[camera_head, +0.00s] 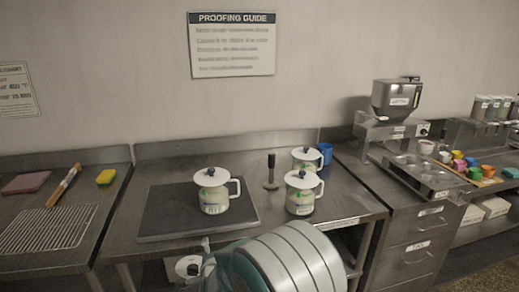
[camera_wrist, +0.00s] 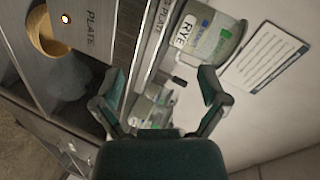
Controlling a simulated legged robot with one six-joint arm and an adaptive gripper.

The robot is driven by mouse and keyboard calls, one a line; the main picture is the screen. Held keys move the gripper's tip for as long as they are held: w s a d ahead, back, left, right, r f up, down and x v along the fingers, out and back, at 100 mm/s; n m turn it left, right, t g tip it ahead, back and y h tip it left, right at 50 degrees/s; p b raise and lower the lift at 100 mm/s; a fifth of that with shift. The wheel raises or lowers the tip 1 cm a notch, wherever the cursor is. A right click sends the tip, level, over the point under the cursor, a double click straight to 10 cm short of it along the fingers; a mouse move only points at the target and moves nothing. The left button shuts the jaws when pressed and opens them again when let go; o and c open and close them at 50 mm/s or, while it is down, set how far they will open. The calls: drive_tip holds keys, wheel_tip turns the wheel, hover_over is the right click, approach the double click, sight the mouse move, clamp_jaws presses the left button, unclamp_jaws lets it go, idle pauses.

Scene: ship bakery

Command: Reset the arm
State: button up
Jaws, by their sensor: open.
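My gripper (camera_wrist: 160,82) is open in the wrist view, its two dark green fingers spread with nothing held between them. In the head view my rounded arm covers the bottom middle, and the fingertips cannot be made out. A white lidded pot (camera_head: 213,199) stands upright on a dark mat (camera_head: 160,213) on the middle counter. Two more lidded pots, a front one (camera_head: 300,200) and a back one (camera_head: 306,163), stand to its right. In the wrist view, a container labelled RYE (camera_wrist: 213,42) appears tilted beyond the fingers, apart from them.
A dark upright tool (camera_head: 271,172) and a blue cup (camera_head: 326,152) stand among the pots. Another lidded pot (camera_head: 188,267) is below the counter. A wire rack (camera_head: 48,228) lies left; a hopper machine (camera_head: 396,100) and colourful cups (camera_head: 459,163) stand right. The counter's front right is clear.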

drive_tip(key=s+d+r+n+g, duration=0.2)
drive_tip(key=s+d+r+n, duration=0.15)
drive_tip(key=d+r, duration=0.35)
drive_tip(key=s+d+r+n+g, duration=0.2)
drive_tip(key=s+d+r, duration=0.3)
drive_tip(key=d+r, duration=0.15)
drive_tip(key=s+d+r+n+g+h, duration=0.1)
drive_tip(key=s+d+n+g, duration=0.1)
drive_tip(key=s+d, duration=0.6)
drive_tip(key=s+d+r+n+g+h, duration=0.1)
drive_tip(key=s+d, duration=0.6)
drive_tip(key=s, duration=0.8)
drive_tip(key=shift+s+d+n+g+h, duration=0.4)
drive_tip(key=shift+n+g+h, duration=0.4)
drive_tip(key=shift+n, duration=0.45)
